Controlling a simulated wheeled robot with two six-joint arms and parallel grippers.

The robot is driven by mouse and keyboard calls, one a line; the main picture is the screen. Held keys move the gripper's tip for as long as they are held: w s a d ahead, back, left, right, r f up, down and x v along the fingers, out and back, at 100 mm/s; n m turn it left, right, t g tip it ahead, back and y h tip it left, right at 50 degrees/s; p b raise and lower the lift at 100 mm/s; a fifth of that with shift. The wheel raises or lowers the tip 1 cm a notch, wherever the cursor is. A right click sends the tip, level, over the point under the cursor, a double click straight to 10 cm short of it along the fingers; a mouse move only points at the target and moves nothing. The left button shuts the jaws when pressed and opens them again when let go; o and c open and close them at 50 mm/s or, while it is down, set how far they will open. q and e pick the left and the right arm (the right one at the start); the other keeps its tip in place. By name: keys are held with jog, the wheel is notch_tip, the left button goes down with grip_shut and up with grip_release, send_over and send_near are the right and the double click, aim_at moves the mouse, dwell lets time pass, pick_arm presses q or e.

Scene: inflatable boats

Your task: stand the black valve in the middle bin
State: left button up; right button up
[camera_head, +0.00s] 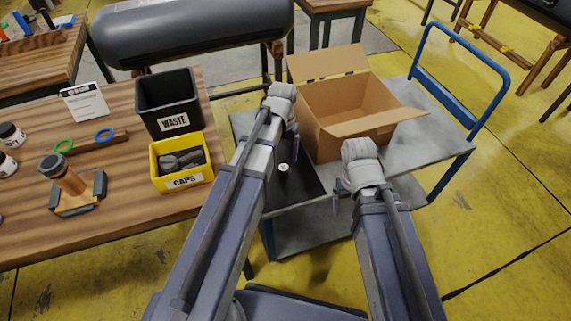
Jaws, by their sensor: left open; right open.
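I see no thing that is clearly a black valve. A small white round piece (283,167), perhaps with a dark part around it, lies on a black mat (300,192) on the grey cart; it is too small to identify. No row of three bins shows, so I cannot tell a middle bin. A black bin labelled WASTE (152,98) and a yellow bin labelled CAPS (205,177), holding dark caps (182,161), stand on the wooden table. My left gripper (269,97) is open beside the cardboard box. My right gripper (338,191) is open over the cart, before the box.
The open cardboard box (335,140) stands on the cart (425,118), which has a blue handle (462,72). The wooden table (110,225) bears an orange-brown cylinder (62,174) on a stand, jars and coloured rings. A grey inflatable tube (195,33) lies behind.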

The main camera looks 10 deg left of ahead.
aim_at(283, 167)
pick_arm(q)
jog(key=shift+s+d+f+b, duration=0.1)
jog(key=shift+s+f+b, duration=0.05)
jog(key=shift+f+b, duration=1.85)
jog(key=shift+s+f+b, duration=0.1)
jog(key=shift+f+b, duration=1.85)
jog(key=shift+f, duration=0.05)
jog(key=shift+r, duration=0.1)
jog(key=shift+c, duration=0.2)
grip_shut()
notch_tip(283, 167, up, 10)
jog(key=p, duration=1)
jog(key=shift+r, duration=0.15)
